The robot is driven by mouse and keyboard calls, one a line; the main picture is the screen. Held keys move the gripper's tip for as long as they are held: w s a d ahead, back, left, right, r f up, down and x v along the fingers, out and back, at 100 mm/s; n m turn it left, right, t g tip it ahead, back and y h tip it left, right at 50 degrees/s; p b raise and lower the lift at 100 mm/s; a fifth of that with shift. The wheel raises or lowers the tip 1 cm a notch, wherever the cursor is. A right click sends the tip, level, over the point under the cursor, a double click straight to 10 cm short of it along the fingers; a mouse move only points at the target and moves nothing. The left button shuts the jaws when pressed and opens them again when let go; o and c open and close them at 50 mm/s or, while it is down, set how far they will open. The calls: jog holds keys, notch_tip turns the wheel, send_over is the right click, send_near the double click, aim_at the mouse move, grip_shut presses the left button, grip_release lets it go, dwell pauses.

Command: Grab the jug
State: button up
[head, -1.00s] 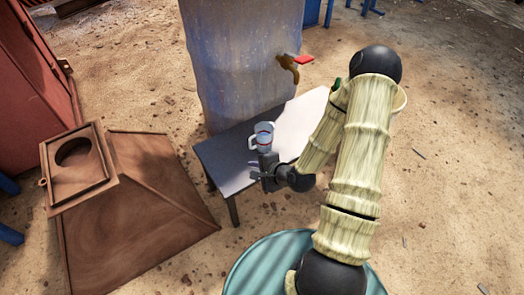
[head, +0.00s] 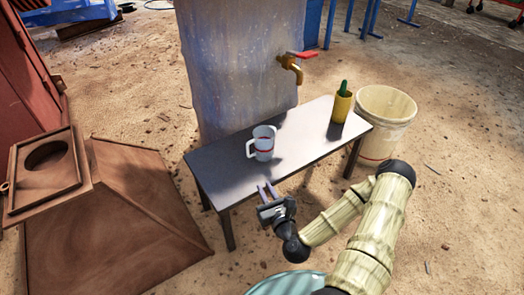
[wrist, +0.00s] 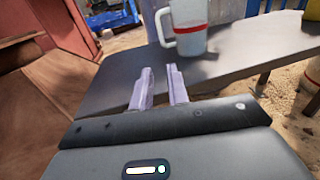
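The jug (head: 264,144) is a translucent white vessel with a red band and a handle on its left side. It stands upright on the grey table (head: 222,166), near the middle. In the wrist view the jug (wrist: 190,32) is ahead and slightly right of my fingers, with its handle at the left. My gripper (head: 268,190) is at the near edge of the table, on the near side of the jug and apart from it. Its two pale fingers are spread with nothing between them, as the wrist view also shows (wrist: 159,88).
A yellow container (head: 341,107) with a green item stands at the table's right end. A cream bucket (head: 382,122) is on the ground beyond it. A barrel (head: 235,70) with a red-handled tap (head: 292,65) rises behind the table. A rusty hopper (head: 110,215) stands at left.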

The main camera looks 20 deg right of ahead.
jog(key=b, duration=0.5)
send_near(249, 153)
jog(key=w, duration=0.3)
jog(key=w+a+f, duration=0.1)
jog(key=shift+w, duration=0.4)
jog(key=shift+w+r, duration=0.15)
jog(key=shift+w, duration=0.1)
jog(key=shift+w+b, duration=0.65)
jog(key=shift+b, duration=0.15)
jog(key=w+b, duration=0.1)
jog(key=w, duration=0.1)
jog(key=w+b, duration=0.1)
jog(key=w, duration=0.1)
jog(key=shift+a+r, duration=0.2)
jog(key=shift+r, duration=0.1)
grip_shut()
